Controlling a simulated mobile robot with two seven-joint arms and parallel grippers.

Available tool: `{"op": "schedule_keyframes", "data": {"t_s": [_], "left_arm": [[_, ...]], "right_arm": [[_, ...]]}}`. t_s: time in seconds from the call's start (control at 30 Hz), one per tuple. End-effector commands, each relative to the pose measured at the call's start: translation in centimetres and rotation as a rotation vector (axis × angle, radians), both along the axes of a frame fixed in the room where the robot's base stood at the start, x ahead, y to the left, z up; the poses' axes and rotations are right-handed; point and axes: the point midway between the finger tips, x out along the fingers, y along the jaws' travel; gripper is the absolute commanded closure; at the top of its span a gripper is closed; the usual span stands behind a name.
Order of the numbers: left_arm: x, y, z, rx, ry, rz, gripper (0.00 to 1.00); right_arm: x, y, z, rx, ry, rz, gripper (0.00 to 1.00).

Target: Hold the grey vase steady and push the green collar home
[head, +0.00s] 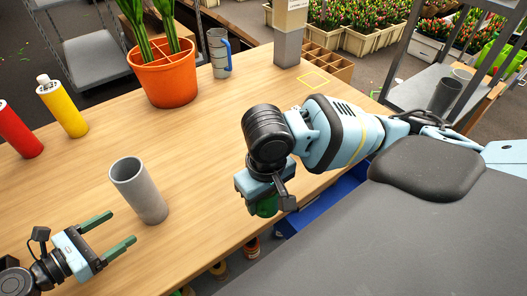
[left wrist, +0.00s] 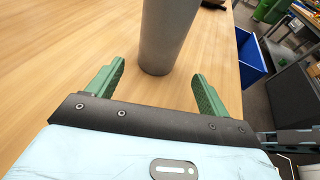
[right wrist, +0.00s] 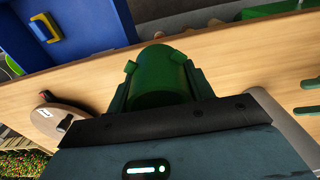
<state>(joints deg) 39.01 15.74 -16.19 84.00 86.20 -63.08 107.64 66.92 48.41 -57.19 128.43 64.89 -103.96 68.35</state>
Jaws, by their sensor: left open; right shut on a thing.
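The grey vase (head: 139,190) stands upright on the wooden table, an open-topped cylinder. My left gripper (head: 122,229) is open just short of it, its green fingers pointing at the vase's lower part. In the left wrist view the vase (left wrist: 165,35) stands ahead of the two fingers (left wrist: 155,85), apart from them. The green collar (head: 267,207) is under my right gripper near the table's front edge, to the right of the vase. In the right wrist view my right gripper (right wrist: 160,92) is shut on the collar (right wrist: 158,72), which is a green cylinder with small tabs.
An orange pot (head: 167,78) with green stems stands at the back. A mug (head: 219,55) with a blue handle is beside it. A yellow bottle (head: 63,108) and a red bottle (head: 19,132) stand at the left. The table between vase and collar is clear.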

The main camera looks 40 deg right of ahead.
Motion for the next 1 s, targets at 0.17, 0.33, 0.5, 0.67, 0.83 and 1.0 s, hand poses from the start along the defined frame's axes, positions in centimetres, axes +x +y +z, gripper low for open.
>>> {"op": "schedule_keyframes", "data": {"t_s": [0.17, 0.33, 0.5, 0.67, 0.83, 1.0], "left_arm": [[0.5, -1.9, -1.0, -0.001, 0.003, -0.001, 0.20], [1.1, -3.8, -1.7, -0.001, 0.005, 0.000, 0.20], [1.7, -5.8, -2.0, -0.001, 0.003, 0.000, 0.20], [2.3, -7.3, -2.3, -0.002, 0.000, 0.000, 0.20], [2.6, -8.2, -2.7, 0.000, 0.000, 0.000, 0.20], [2.6, -8.6, -2.8, 0.000, 0.000, 0.000, 0.20]], "right_arm": [[-0.3, 0.0, -1.8, 0.000, 0.024, 0.000, 0.70], [-0.6, 0.0, -3.6, 0.000, 0.046, 0.000, 0.70], [-0.7, 0.0, -4.2, 0.000, 0.053, 0.000, 0.70], [-0.7, 0.0, -4.1, 0.000, 0.052, 0.000, 0.70], [-0.7, 0.0, -4.3, 0.000, 0.053, 0.000, 0.70], [-0.7, 0.0, -4.3, 0.000, 0.054, 0.000, 0.70]]}}
